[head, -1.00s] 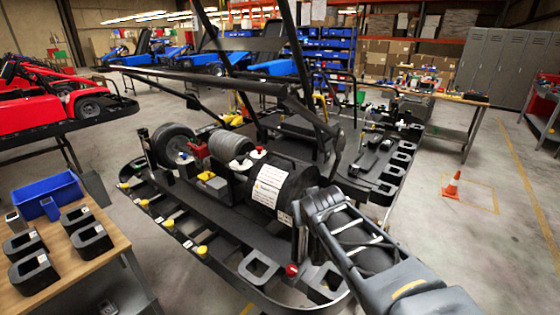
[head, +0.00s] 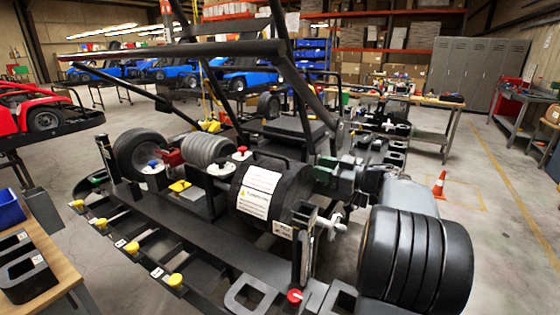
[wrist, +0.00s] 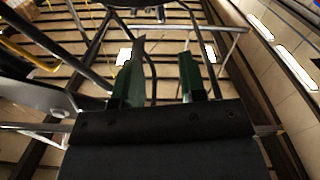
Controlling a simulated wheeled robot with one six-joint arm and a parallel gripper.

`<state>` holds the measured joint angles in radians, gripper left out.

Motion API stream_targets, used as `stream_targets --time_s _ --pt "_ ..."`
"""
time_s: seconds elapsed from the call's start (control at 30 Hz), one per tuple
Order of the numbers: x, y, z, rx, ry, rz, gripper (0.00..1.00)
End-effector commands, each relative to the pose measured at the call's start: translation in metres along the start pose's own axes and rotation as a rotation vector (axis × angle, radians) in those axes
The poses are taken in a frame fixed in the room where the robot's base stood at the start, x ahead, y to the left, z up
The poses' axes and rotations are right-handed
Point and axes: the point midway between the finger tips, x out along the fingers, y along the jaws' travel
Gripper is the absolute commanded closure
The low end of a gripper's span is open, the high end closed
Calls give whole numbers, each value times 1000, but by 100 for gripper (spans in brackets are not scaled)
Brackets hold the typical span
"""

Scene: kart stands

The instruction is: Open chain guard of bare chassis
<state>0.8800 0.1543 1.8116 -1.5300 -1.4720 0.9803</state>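The bare chassis (head: 150,205) is a black kart frame on a stand, filling the middle of the head view.
A grooved tyre (head: 135,155) and a ribbed grey cylinder (head: 208,150) are left of the cover. Black roll bars (head: 285,75) rise over the chassis. A workbench (head: 45,285) is at lower left. An orange cone (head: 439,185) stands on open floor at right.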

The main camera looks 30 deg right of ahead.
Motion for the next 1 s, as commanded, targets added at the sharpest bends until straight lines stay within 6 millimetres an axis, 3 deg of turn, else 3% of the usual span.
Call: stream_targets --time_s 0.4,0.6,1.0 --pt "79 -3 -1 -1 2 -10 62" --pt "108 -2 -1 -1 1 -6 62" --pt "129 -1 0 -1 1 -2 62"
